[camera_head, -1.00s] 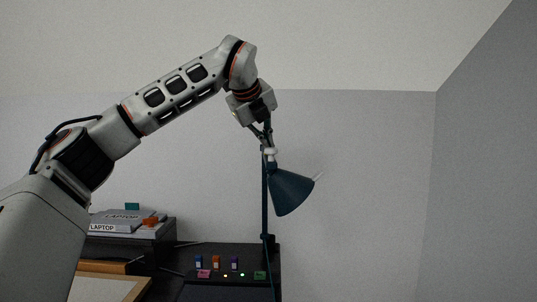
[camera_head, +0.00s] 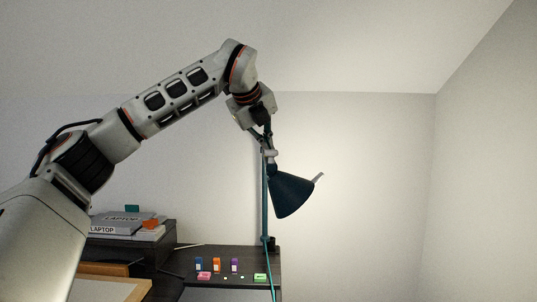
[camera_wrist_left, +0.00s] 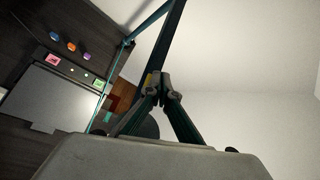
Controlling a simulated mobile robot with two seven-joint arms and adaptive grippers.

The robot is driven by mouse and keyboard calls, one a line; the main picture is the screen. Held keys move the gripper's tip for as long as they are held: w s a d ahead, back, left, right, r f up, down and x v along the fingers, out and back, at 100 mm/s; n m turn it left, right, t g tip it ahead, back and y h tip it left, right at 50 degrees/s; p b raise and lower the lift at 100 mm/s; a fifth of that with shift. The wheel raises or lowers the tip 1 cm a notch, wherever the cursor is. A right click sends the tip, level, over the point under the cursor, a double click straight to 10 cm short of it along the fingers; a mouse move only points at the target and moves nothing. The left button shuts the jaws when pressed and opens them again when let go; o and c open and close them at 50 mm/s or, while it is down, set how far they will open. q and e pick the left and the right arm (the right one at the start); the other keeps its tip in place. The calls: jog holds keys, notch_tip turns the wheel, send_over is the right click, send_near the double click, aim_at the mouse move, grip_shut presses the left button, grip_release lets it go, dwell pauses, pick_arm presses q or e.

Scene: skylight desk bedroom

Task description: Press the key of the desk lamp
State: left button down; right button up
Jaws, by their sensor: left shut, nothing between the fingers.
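The desk lamp has a dark teal cone shade (camera_head: 290,195), tilted down, on a thin upright teal pole (camera_head: 265,200). A small grey piece (camera_head: 318,178) sticks out from the right side of the shade; I cannot tell whether it is the key. My left gripper (camera_head: 269,153) is shut and empty, pointing down at the top of the lamp just above the shade. In the left wrist view its fingertips (camera_wrist_left: 161,88) meet in front of the lamp, and the shade is mostly hidden behind the fingers. I cannot tell exact contact. My right gripper is not in view.
The dark desk (camera_head: 210,256) below holds several small coloured items, including an orange one (camera_head: 217,265) and a green one (camera_head: 260,277). Laptop boxes (camera_head: 115,225) sit on a raised shelf at the left. Open space lies right of the lamp, up to the wall.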

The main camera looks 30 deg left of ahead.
pick_arm(q)
jog(key=shift+r+p, duration=0.3)
jog(key=shift+r, duration=0.2)
notch_tip(320, 180, up, 6)
jog(key=p, duration=0.5)
dwell(0.5)
jog(key=shift+f, duration=0.15)
